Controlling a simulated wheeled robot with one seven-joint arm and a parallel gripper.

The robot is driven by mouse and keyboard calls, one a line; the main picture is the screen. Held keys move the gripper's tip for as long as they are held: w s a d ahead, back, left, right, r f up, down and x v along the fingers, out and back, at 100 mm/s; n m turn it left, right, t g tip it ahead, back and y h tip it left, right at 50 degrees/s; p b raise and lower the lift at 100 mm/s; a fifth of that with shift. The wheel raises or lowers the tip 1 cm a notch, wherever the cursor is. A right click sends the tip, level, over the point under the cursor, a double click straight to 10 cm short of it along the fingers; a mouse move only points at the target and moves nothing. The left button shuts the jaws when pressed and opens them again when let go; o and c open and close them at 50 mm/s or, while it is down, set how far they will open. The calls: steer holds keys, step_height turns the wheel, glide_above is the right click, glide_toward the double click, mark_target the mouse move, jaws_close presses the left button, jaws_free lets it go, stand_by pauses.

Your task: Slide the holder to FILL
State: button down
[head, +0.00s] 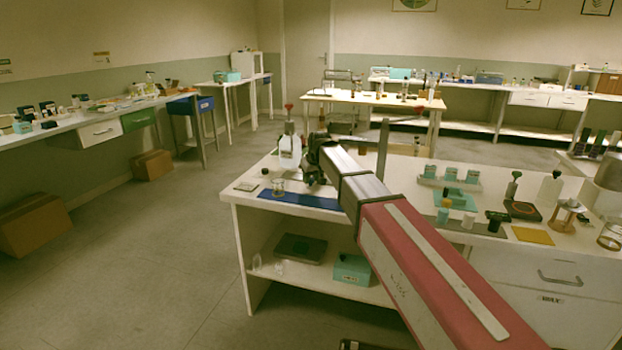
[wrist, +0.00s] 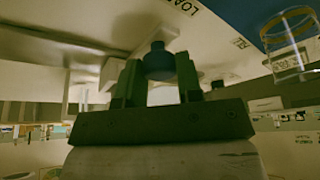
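My gripper (wrist: 160,78) has its two fingers on either side of a dark teal knob-like piece (wrist: 158,62), close against both its sides. A pale part shows between the fingers beside it. Whether this piece belongs to the holder I cannot tell. Black lettering, partly readable as "LOA" (wrist: 185,6), is printed on the pale surface nearby; no FILL mark is readable. In the head view my gripper (head: 317,160) is low over the near bench's left end, small and partly hidden by my arm, and the holder cannot be made out there.
A white bottle with a red top (head: 290,149) stands left of my gripper. A blue mat (head: 300,200) lies in front, with a small glass (head: 278,186) by its left end; a glass (wrist: 290,58) shows in the wrist view. Several bottles and trays crowd the bench's right.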

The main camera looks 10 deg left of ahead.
steer(key=a, duration=0.7)
steer(key=w+a, duration=0.1)
steer(key=a, duration=0.3)
steer(key=shift+a, duration=0.2)
steer(key=c, duration=0.8)
jaws_free()
steer(key=shift+a, duration=0.15)
steer(key=v, duration=1.1)
steer(key=shift+f, duration=0.1)
